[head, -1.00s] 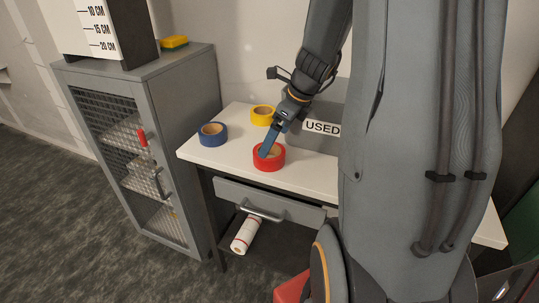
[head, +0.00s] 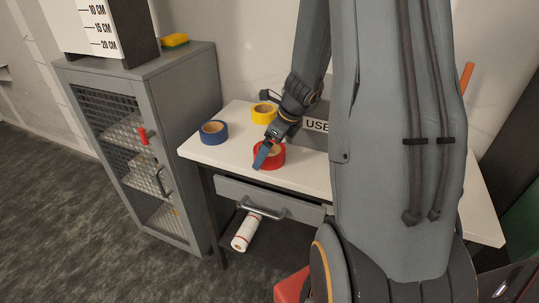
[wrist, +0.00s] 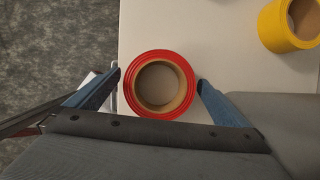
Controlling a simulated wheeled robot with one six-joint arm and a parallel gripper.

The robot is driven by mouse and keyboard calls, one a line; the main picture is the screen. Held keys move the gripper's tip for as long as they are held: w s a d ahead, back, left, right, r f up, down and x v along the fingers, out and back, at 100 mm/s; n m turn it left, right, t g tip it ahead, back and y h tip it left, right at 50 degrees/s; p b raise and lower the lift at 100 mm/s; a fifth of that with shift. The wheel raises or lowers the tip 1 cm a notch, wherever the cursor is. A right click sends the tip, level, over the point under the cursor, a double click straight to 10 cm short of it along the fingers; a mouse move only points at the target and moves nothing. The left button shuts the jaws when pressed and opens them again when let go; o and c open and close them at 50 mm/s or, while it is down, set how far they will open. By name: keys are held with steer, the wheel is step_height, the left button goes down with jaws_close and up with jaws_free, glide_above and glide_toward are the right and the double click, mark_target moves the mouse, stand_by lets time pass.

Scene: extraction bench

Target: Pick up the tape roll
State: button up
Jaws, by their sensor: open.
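Three tape rolls lie on the white bench top. The red tape roll (head: 278,158) lies flat near the front edge; in the wrist view the red tape roll (wrist: 133,92) sits between my two fingers with a gap on each side. The yellow tape roll (head: 263,114) is behind it, and it also shows at top right of the wrist view (wrist: 278,28). The blue tape roll (head: 212,134) is to the left. My gripper (head: 264,155) is open, at the red roll, and its blue fingers hide part of that roll. In the wrist view my gripper (wrist: 159,84) is empty.
A grey box labelled "USED" (head: 316,126) stands behind my arm. A drawer (head: 270,203) and a white paper roll (head: 245,231) are below. A grey mesh cabinet (head: 180,75) stands at left.

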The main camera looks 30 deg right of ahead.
steer(key=c, duration=1.2)
